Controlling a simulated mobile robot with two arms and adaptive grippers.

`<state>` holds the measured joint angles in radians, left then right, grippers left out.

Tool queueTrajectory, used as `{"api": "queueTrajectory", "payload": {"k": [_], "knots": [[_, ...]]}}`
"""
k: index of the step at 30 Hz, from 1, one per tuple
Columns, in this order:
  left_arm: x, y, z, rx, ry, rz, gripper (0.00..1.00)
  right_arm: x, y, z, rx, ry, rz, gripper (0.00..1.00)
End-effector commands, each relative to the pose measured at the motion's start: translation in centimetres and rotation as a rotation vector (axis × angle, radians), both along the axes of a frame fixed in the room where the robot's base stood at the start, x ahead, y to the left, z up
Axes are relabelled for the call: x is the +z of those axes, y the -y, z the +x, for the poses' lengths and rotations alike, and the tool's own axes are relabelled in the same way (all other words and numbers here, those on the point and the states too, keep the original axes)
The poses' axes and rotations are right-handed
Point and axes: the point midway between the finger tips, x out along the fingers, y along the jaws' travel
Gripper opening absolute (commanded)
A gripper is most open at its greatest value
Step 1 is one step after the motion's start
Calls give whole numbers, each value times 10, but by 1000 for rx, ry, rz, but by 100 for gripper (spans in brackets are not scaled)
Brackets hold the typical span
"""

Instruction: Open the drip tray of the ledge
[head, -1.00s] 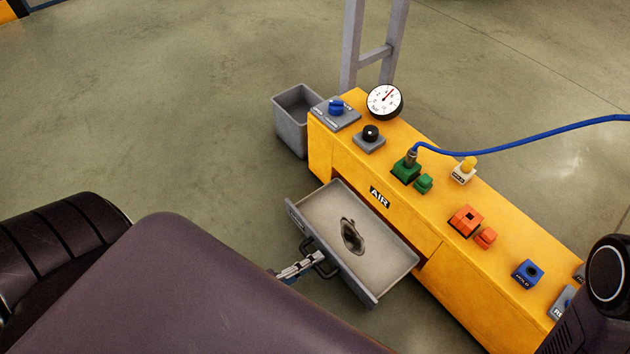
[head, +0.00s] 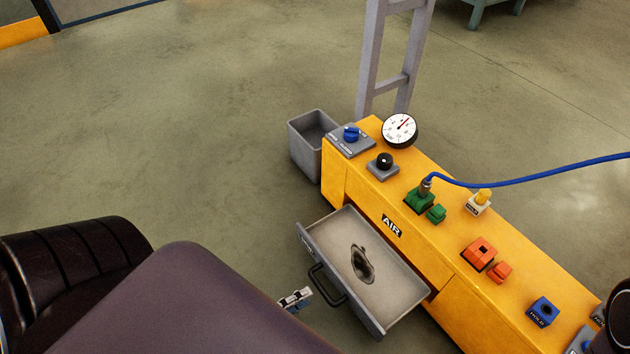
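The drip tray (head: 385,318) is a grey drawer in the front of the yellow ledge (head: 375,222), below the AIR label. It stands pulled well out, and a dark stain shows on its pale floor. Its dark bar handle (head: 325,287) is on the front panel. My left gripper (head: 303,295) is just left of the handle, with a small gap between them. It is small in view, looks open and holds nothing. My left arm hides the area below it. My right gripper is out of view.
On the ledge top are a gauge (head: 400,130), a black knob (head: 384,161), a blue valve knob (head: 351,133) and coloured blocks. A blue hose (head: 520,180) runs off right. A grey bin (head: 306,146) stands at the far end. Floor to the left is clear.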

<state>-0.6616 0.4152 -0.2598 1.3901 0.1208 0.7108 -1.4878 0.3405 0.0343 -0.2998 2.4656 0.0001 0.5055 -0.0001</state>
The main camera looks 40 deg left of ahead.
Motion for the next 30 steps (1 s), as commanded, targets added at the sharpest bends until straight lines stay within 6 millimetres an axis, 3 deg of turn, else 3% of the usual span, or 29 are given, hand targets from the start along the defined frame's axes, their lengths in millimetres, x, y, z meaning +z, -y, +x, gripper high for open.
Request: {"api": "queueTrajectory", "payload": {"k": [3, 9, 30], "knots": [[4, -8, -23, 0, -2, 0, 29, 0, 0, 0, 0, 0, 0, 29], [9, -16, -43, 1, -2, -1, 29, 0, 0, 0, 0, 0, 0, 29], [11, -17, -48, 1, 0, -1, 29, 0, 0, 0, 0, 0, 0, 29]]}}
